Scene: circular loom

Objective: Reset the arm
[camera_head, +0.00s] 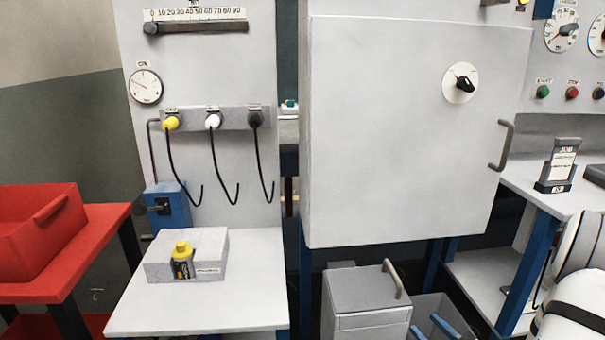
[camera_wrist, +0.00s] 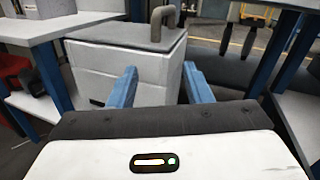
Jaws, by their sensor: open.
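My gripper (camera_wrist: 160,86) shows in the wrist view as two blue fingers spread apart, with nothing between them. It points toward a light grey box (camera_wrist: 125,62) with a darker lid and a bent handle, which stands beyond the fingertips. I see no contact between the fingers and the box. In the head view the same box (camera_head: 366,310) stands on the floor below the large white door.
A white door panel (camera_head: 400,130) with a dial and handle fills the middle. A white table (camera_head: 250,285) holds a grey block with a yellow-capped bottle (camera_head: 182,262). A red crate (camera_head: 40,235) stands left.

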